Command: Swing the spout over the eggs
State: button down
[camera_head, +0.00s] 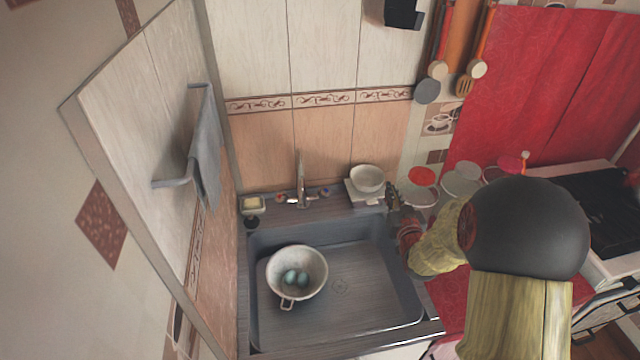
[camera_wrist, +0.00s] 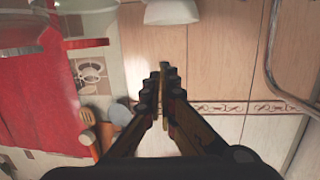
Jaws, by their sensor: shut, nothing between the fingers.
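The metal tap with its spout (camera_head: 300,178) stands on the back ledge of the sink, and its spout shows as a narrow upright shape. Several blue-green eggs (camera_head: 296,279) lie in a pale colander (camera_head: 318,267) on the left side of the basin. My gripper (camera_head: 391,192) is right of the tap, beside the white bowl and apart from the spout. In the wrist view my gripper (camera_wrist: 163,78) is shut with its fingertips together and empty. A curved metal tube (camera_wrist: 268,55) at the right there may be the spout; I cannot tell.
A white bowl (camera_head: 367,178) on a pale block stands between the tap and my gripper. A soap dish (camera_head: 253,204) is left of the tap. Glass jars (camera_head: 460,181) stand right of my gripper. Utensils (camera_head: 438,70) hang above. The basin's right part (camera_head: 365,285) is clear.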

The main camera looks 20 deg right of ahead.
jog(key=d+y+p, duration=0.1)
jog(key=d, duration=0.1)
jog(key=m+g+y, duration=0.3)
jog(key=m+y, duration=0.4)
jog(key=y, duration=0.8)
send_near(302, 188)
jog(key=w+f, duration=0.3)
jog(key=w, duration=0.2)
jog(key=shift+w+a+f, duration=0.1)
jog(key=shift+a, duration=0.45)
jog(key=shift+w+a+f, duration=0.1)
jog(key=shift+a, duration=0.4)
jog(key=shift+a, duration=0.1)
